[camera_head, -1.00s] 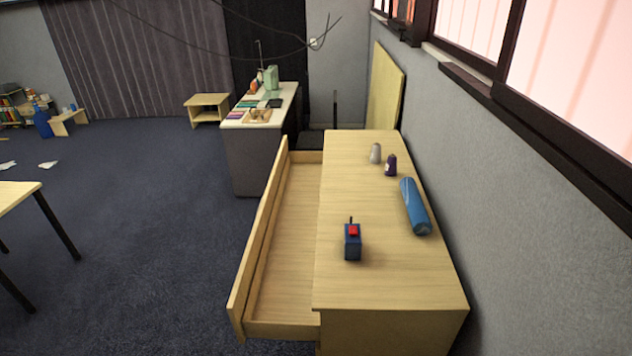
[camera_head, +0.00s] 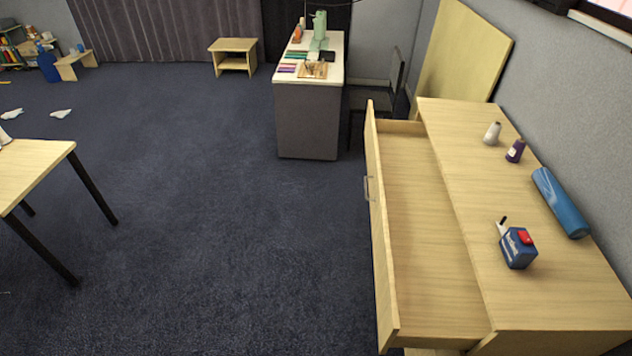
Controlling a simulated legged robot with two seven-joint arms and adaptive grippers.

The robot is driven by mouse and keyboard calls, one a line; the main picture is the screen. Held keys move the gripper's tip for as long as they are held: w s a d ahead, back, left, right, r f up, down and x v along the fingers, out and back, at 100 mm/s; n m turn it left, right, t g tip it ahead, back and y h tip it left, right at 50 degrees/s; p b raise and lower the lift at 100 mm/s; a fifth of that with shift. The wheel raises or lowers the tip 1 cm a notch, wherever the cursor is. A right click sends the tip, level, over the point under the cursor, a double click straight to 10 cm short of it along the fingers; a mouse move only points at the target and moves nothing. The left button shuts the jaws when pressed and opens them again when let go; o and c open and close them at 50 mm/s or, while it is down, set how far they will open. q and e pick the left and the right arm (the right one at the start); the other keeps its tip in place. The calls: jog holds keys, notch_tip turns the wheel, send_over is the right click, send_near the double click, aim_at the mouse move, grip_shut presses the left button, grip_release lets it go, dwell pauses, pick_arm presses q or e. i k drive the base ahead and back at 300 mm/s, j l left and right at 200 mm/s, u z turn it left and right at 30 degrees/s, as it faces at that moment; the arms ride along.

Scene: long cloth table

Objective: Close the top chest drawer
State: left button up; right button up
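The wooden chest (camera_head: 468,185) stands at the right side of the head view, along the grey wall. Its top drawer (camera_head: 425,240) is pulled far out to the left and looks empty inside. The drawer front (camera_head: 377,215) faces left, and a metal handle (camera_head: 368,189) shows on it. Neither of my grippers is in view.
On the chest top stand a blue pencil sharpener (camera_head: 518,247), a blue roll (camera_head: 561,202), a white spool (camera_head: 492,133) and a purple spool (camera_head: 515,150). A desk (camera_head: 308,115) and chair (camera_head: 397,85) stand behind. The carpet (camera_head: 230,230) left of the drawer is clear up to a table (camera_head: 35,165).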

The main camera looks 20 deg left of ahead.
aim_at(428, 292)
jog(key=j+u, duration=0.15)
jog(key=j, duration=0.45)
jog(key=i+z, duration=0.1)
jog(key=z, duration=0.3)
jog(key=i+j+z, duration=0.75)
jog(key=j, duration=0.15)
